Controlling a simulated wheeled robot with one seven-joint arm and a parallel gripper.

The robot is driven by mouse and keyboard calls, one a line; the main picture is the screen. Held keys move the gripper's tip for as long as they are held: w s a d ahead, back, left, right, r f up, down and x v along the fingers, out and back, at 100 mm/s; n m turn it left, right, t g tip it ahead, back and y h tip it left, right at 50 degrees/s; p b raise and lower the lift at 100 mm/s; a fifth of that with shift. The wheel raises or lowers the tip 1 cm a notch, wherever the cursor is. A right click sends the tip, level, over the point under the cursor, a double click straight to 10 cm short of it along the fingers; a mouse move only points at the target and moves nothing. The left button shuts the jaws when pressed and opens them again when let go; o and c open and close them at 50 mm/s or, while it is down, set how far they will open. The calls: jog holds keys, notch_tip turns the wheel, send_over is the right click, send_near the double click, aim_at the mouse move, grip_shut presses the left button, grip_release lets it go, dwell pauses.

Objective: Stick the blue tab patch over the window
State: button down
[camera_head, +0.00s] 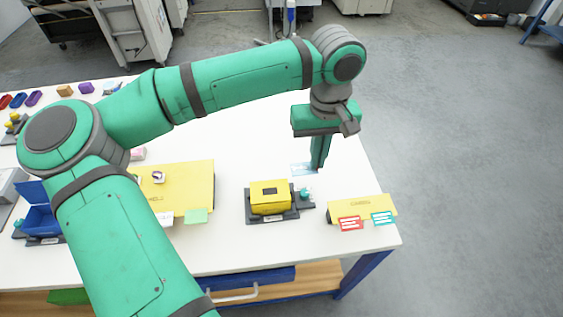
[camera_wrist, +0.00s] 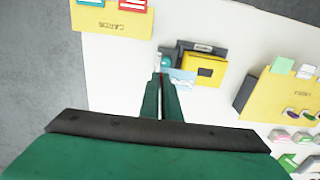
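A yellow box (camera_head: 270,205) with a small dark window (camera_head: 270,191) in its top sits in a dark fixture (camera_head: 257,219) near the table's front. A teal knob (camera_head: 306,194) is at the fixture's right end. My gripper (camera_head: 318,168) points down, behind and to the right of the box. Its fingers are nearly together on the edge of a pale blue, see-through patch (camera_head: 302,169), which sticks out to the left. In the wrist view the patch (camera_wrist: 182,77) lies between the fingertips and the yellow box (camera_wrist: 205,70), whose window (camera_wrist: 204,71) is uncovered.
A yellow card holder (camera_head: 350,208) with red and teal cards stands at the front right corner. A larger yellow box (camera_head: 195,180) with a green pad (camera_head: 196,216) is to the left. A blue bin (camera_head: 40,221) stands further left. The white table (camera_head: 250,150) is clear behind the fixture.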

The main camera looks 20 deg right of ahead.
send_near(282, 190)
jog(key=shift+s+a+f, duration=0.1)
jog(key=shift+f, duration=2.5)
jog(key=shift+s, duration=0.15)
jog(key=shift+w+f, duration=0.1)
jog(key=shift+w, duration=0.1)
jog(key=shift+a+f, duration=0.15)
jog(key=shift+a, duration=0.1)
jog(key=shift+s+d+f, duration=0.15)
jog(key=shift+d, duration=0.2)
jog(key=shift+a+f, duration=0.1)
jog(key=shift+a, duration=0.05)
